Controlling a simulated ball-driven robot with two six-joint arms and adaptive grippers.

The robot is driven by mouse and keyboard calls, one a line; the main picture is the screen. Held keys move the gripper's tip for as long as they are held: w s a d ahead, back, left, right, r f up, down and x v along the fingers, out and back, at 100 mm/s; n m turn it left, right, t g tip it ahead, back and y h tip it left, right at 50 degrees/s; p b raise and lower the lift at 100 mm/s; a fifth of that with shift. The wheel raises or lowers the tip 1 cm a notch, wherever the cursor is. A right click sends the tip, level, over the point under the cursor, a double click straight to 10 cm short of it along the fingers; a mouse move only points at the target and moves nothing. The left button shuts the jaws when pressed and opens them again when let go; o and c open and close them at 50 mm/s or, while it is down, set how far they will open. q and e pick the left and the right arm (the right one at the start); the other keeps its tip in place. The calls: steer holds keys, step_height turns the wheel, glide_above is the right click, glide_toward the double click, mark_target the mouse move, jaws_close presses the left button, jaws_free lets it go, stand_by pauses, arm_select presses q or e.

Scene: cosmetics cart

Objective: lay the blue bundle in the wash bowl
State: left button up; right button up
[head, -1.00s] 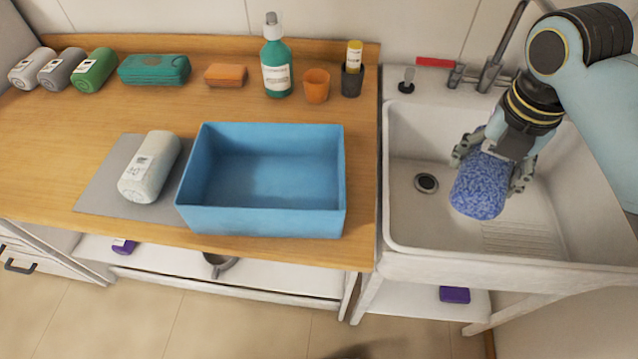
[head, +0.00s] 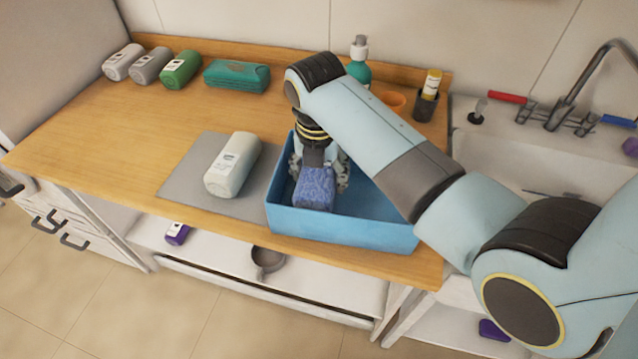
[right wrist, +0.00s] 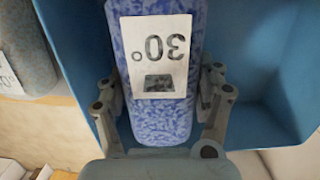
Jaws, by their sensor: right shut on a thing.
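The blue bundle (head: 315,190) is a speckled blue roll. A white "30°" label on it shows in the right wrist view (right wrist: 155,112). My right gripper (head: 318,178) is shut on it, with a finger on each side. The wash bowl is the blue rectangular tub (head: 345,229) on the wooden counter, and its walls also show in the right wrist view (right wrist: 262,112). The bundle is over or inside the left part of the bowl; I cannot tell whether it touches the bottom. My right arm hides much of the bowl's right side. My left gripper is not in view.
A white bundle (head: 232,165) lies on a grey mat (head: 188,178) left of the bowl. Rolled bundles, a green pack (head: 237,77), a pump bottle (head: 359,66) and cups line the counter's back. The sink (head: 505,150) is at right. The counter's left front is clear.

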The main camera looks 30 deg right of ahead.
mark_target(318, 172)
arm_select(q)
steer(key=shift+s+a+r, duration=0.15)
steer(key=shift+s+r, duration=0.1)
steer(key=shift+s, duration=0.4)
arm_select(e)
steer(key=shift+f, duration=1.85)
steer(key=shift+f, duration=0.1)
steer(key=o, duration=1.1)
steer(key=r, duration=0.8)
steer(key=s+a+r, duration=0.1)
steer(key=r, duration=0.3)
steer(key=shift+s+b, duration=0.1)
steer(key=shift+b, duration=0.2)
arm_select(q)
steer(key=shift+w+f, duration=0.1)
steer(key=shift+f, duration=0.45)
